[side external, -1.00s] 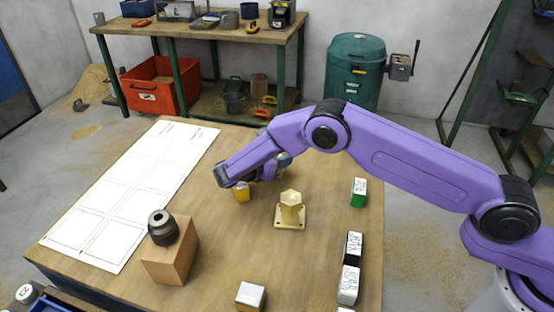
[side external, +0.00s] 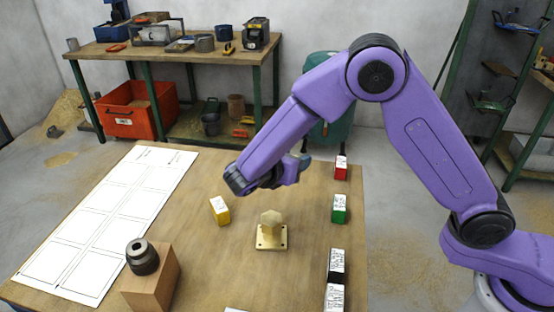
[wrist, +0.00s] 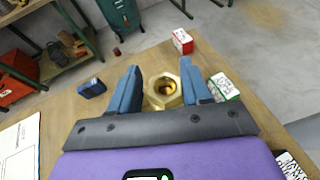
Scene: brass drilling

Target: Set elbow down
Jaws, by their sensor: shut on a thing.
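My gripper (wrist: 160,70) is shut on a brass piece (wrist: 165,100), seen between its two blue fingers in the wrist view. The piece has a hexagonal rim with a round opening facing the camera; I take it for the elbow. The rest of its shape is hidden. In the side view my gripper (side external: 302,163) is above the far part of the table (side external: 200,260), and the held piece cannot be made out there. A brass fixture (side external: 270,240), a square plate with a hexagonal post, stands on the table nearer the side camera.
A yellow box (side external: 219,211) stands left of the fixture. Red (side external: 341,167), green (side external: 340,209) and black (side external: 337,262) boxes line the right edge. A wooden block (side external: 151,280) carries a dark chuck (side external: 142,257). A white marked sheet (side external: 110,220) covers the left. A blue box (wrist: 92,88) lies ahead.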

